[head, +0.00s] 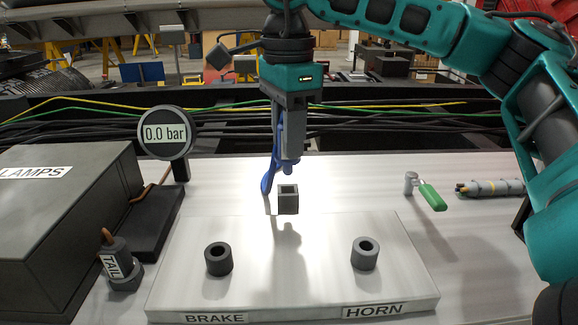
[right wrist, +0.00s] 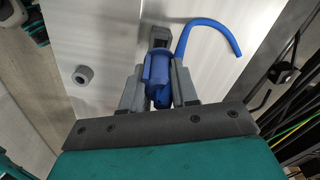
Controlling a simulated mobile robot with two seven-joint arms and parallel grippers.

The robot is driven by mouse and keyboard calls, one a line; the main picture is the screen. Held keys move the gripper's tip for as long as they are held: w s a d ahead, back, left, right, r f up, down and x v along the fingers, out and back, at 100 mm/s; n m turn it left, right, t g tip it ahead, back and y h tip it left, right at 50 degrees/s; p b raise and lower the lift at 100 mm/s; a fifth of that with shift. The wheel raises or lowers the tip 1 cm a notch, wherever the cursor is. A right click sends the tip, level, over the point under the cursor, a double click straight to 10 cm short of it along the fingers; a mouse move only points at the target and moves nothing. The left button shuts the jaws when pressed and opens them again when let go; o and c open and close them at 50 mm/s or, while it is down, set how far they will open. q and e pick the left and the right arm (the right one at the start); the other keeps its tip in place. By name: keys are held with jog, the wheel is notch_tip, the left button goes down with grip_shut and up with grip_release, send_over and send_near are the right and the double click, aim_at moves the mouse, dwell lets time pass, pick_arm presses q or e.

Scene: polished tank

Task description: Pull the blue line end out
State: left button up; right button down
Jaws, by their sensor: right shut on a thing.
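My right gripper (head: 289,150) hangs over the back edge of the pale plate, shut on the blue line end (right wrist: 158,75). In the right wrist view its two grey fingers (right wrist: 158,92) flank the blue body. In the head view the fingers hide most of the blue end; its narrow lower tip shows just above a dark grey square block (head: 288,203) with an open top. The block also shows in the right wrist view (right wrist: 159,36). I cannot tell whether the tip touches it. The blue line (head: 267,181) curves loosely beside the gripper. My left gripper is out of view.
The plate (head: 320,290) carries a BRAKE socket (head: 218,259) and a HORN socket (head: 365,253), both empty. A LAMPS box (head: 60,215), TAIL plug (head: 115,264) and 0.0 bar gauge (head: 165,133) stand left. A green-handled valve (head: 432,197) lies right. Black cables run behind.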

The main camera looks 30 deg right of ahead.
jog(key=shift+r+p, duration=0.3)
jog(key=shift+r, duration=2.2)
